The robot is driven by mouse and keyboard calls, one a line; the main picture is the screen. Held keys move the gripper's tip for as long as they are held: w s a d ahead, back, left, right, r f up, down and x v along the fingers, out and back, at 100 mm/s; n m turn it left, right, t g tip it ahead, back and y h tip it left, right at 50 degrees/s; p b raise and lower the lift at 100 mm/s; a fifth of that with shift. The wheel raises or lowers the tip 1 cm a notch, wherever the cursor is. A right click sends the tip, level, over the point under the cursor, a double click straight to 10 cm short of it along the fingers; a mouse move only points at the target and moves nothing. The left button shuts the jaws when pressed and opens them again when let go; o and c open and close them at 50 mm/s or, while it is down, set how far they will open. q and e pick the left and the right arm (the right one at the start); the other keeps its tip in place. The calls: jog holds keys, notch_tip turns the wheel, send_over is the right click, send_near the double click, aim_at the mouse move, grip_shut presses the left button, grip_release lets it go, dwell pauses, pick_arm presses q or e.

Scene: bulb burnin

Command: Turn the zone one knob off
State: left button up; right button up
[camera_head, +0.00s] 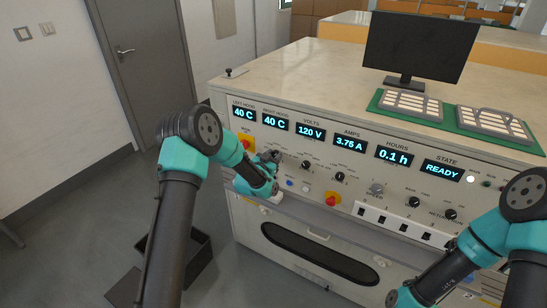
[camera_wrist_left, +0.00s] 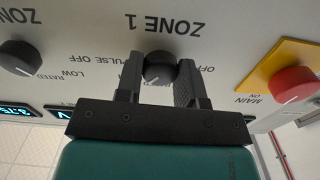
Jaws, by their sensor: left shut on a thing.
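The zone one knob (camera_wrist_left: 158,67) is a round black knob under the upside-down ZONE 1 label in the left wrist view. My left gripper (camera_wrist_left: 160,80) has its two dark fingers on either side of it, shut on it. In the head view my left gripper (camera_head: 270,160) reaches the panel at the lower left, and it hides this knob there. I cannot tell exactly which mark the knob points to. My right arm enters at the lower right, but its fingers are out of the frame.
The red main switch (camera_wrist_left: 292,86) on its yellow plate is close beside the gripper. Another black knob (camera_wrist_left: 20,58) is on the other side. Displays line the top; the state display (camera_head: 441,169) reads READY.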

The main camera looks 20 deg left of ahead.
pick_arm(q)
jog(key=shift+n, duration=0.5)
jog(key=n, duration=0.2)
jog(key=shift+n, duration=0.3)
jog(key=n, duration=0.3)
jog(key=shift+n, duration=0.4)
jog(key=n, duration=1.1)
jog(key=shift+n, duration=0.3)
jog(key=n, duration=0.4)
jog(key=shift+n, duration=0.4)
jog(key=o, duration=0.9)
